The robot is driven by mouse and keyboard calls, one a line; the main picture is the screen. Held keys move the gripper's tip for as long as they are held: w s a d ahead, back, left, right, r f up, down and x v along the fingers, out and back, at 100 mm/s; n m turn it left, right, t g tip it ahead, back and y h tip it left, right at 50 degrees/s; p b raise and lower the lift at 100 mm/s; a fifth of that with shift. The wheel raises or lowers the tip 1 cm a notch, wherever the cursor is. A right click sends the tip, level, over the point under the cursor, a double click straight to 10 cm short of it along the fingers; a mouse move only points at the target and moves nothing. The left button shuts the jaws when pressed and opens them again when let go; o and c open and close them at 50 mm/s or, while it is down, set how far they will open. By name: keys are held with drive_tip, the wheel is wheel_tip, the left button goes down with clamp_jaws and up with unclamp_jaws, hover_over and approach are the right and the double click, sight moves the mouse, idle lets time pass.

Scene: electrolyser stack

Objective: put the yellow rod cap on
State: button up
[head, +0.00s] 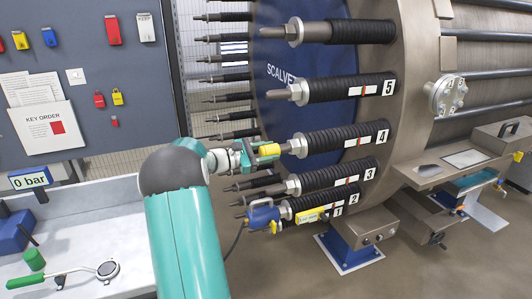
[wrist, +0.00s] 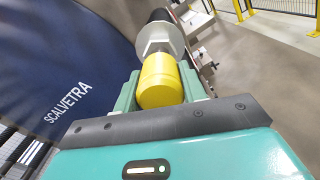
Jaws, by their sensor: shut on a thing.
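The yellow rod cap (head: 268,150) is between the jaws of my gripper (head: 258,154), which is shut on it. It lies level, in line with the end of the rod (head: 340,138) labelled 4. In the wrist view the cap (wrist: 157,82) sits between the fingers of my gripper (wrist: 161,88), its far end against or just before the grey hex nut (wrist: 160,40). The rod's tip is hidden there. I cannot tell whether the cap is around the tip or only in front of it.
Rods 5 (head: 340,88) and 3 (head: 335,178) run close above and below. A blue clamp (head: 262,216) with a cable hangs on the lowest rod. A bench (head: 120,240) with tools and a key board (head: 130,60) stand left.

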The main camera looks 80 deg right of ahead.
drive_tip(key=shift+s+d, duration=0.3)
drive_tip(key=shift+s, duration=0.25)
drive_tip(key=o, duration=1.2)
drive_tip(key=shift+c, duration=0.2)
drive_tip(key=v, duration=1.3)
drive_tip(key=shift+w+a, duration=0.15)
drive_tip(key=shift+w, duration=0.2)
